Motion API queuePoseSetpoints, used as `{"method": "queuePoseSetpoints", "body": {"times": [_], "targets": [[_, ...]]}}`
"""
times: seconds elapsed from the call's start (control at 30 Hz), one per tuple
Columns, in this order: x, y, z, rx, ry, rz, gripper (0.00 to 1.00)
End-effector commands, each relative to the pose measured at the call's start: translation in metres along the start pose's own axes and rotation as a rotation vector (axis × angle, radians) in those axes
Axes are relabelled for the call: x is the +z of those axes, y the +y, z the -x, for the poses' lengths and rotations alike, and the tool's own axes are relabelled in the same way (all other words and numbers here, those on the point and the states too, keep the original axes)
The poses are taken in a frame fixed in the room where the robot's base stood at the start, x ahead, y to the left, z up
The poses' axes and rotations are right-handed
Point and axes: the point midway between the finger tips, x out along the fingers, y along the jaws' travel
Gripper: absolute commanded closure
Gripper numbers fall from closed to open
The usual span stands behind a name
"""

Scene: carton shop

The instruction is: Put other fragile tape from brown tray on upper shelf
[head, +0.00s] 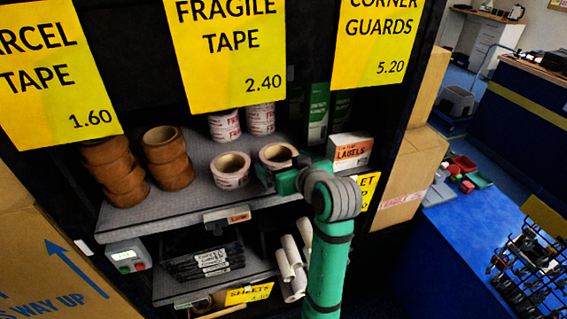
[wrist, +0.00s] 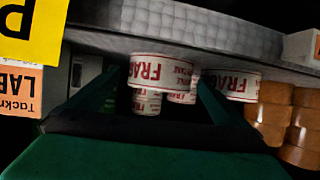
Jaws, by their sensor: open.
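On the upper shelf (head: 180,205), two white fragile tape rolls with red print stand at the front, a left roll (head: 231,170) and a right roll (head: 272,154). More fragile tape (head: 224,126) is stacked behind them. My gripper (head: 272,178) is open at the front of the right roll and partly covers it. In the wrist view, which looks upside down, this roll (wrist: 160,71) shows between the open fingers (wrist: 158,88); I cannot tell whether they touch it. The left roll (wrist: 231,85) is beside one finger. I see no brown tray.
Brown parcel tape stacks (head: 168,160) stand left on the shelf. A labels box (head: 350,151) stands right of my gripper, near the shelf edge. Price signs (head: 225,50) hang above. Black trays (head: 205,262) and white rolls (head: 292,262) are below. Cartons (head: 410,180) stand to the right.

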Motion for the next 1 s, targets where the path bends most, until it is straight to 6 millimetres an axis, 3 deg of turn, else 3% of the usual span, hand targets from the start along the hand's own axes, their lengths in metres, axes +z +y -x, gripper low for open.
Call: {"method": "queuePoseSetpoints", "body": {"times": [0.6,1.0], "targets": [[0.0,0.001,0.105,0.003,0.003,0.001,0.01],[0.001,0.0,0.119,0.0,0.0,0.0,0.01]]}}
